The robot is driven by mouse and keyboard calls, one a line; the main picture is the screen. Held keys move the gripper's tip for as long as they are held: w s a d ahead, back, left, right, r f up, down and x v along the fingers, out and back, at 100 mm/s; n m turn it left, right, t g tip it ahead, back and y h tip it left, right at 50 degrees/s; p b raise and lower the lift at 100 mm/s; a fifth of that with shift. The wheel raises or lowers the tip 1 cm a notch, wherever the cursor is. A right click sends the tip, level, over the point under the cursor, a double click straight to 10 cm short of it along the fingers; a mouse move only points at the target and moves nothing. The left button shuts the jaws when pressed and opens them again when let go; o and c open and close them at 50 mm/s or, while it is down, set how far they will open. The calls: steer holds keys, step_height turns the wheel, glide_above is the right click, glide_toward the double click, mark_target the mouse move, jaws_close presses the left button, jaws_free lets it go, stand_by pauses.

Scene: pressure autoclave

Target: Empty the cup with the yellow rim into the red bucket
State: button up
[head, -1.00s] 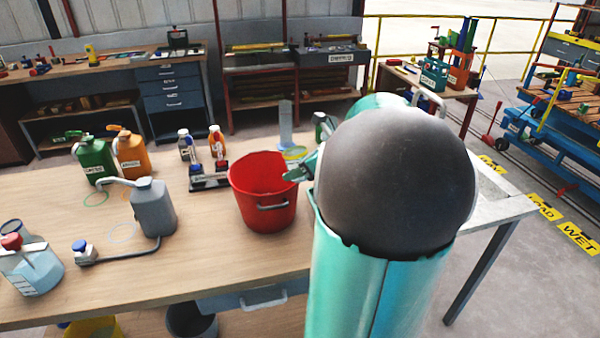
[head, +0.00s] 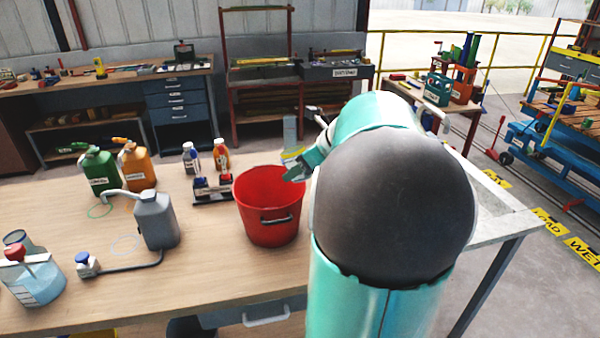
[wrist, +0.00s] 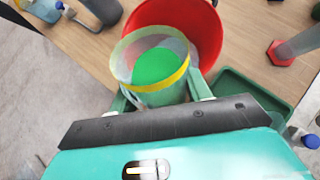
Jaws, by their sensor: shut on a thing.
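The clear cup with the yellow rim (wrist: 176,82) holds something green and sits between the fingers of my gripper (wrist: 158,94). My gripper is shut on it. In the wrist view the cup overlaps the near part of the red bucket (wrist: 205,22). In the head view the bucket (head: 268,212) stands upright on the bench, and the cup (head: 292,154) is at its back right rim, beside my gripper (head: 297,170). The cup is small and partly hidden there, so its exact tilt is unclear. The bucket's inside shows red, with no contents visible.
A grey can (head: 156,222) with a spout stands left of the bucket. A small bottle rack (head: 212,190) is close to the bucket's left. Green (head: 100,172) and orange (head: 136,168) jugs stand further left. A green tray (wrist: 245,98) lies right of the cup in the wrist view.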

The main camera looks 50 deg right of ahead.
steer(key=shift+w+r+g, duration=0.15)
steer(key=shift+r+g, duration=0.15)
steer(key=shift+r, duration=0.1)
steer(key=shift+s+f+g, duration=0.2)
steer(key=shift+f+g, duration=1.4)
steer(key=shift+g, duration=0.8)
steer(key=shift+s+r, duration=0.1)
steer(key=shift+s, duration=0.1)
steer(key=shift+w+g+h, duration=0.1)
steer(key=shift+g+h, duration=0.2)
steer(key=shift+w+f+g, duration=0.2)
steer(key=shift+g, duration=0.3)
steer(key=g, duration=0.4)
steer(key=shift+w+m, duration=0.2)
steer(key=shift+m, duration=0.2)
steer(key=shift+w+r+g, duration=0.15)
steer(key=shift+r+g, duration=0.1)
steer(key=shift+g, duration=0.4)
steer(key=shift+w+r+g, duration=0.1)
steer(key=shift+r+g, duration=0.15)
steer(key=shift+g, duration=0.4)
